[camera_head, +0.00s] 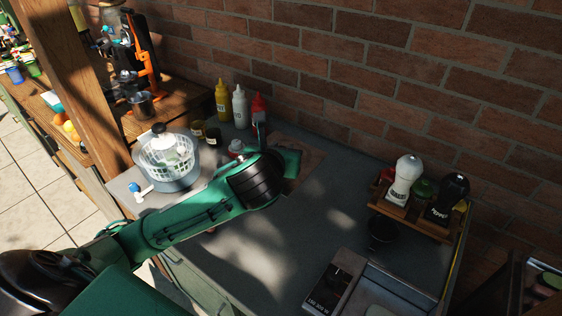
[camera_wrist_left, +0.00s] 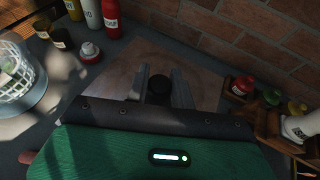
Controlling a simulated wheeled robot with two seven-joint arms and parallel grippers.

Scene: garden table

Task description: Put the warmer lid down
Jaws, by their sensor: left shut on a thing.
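My left gripper (camera_head: 286,168) reaches over a brown board at the back of the grey counter. Its fingers are hidden by my arm in the head view. In the left wrist view the fingers (camera_wrist_left: 162,80) are shut around a dark round knob (camera_wrist_left: 158,88), which I take to be the warmer lid's handle. The rest of the lid is hidden, and I cannot tell whether it touches anything below. The brown board (camera_wrist_left: 206,88) shows on both sides of the fingers. My right gripper is out of view.
A salad spinner (camera_head: 166,160), yellow, white and red bottles (camera_head: 239,106) and small jars stand to the left. A wooden caddy (camera_head: 412,217) with shakers stands right, near a dark round cup (camera_head: 382,230). The brick wall closes the back. The counter's middle is clear.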

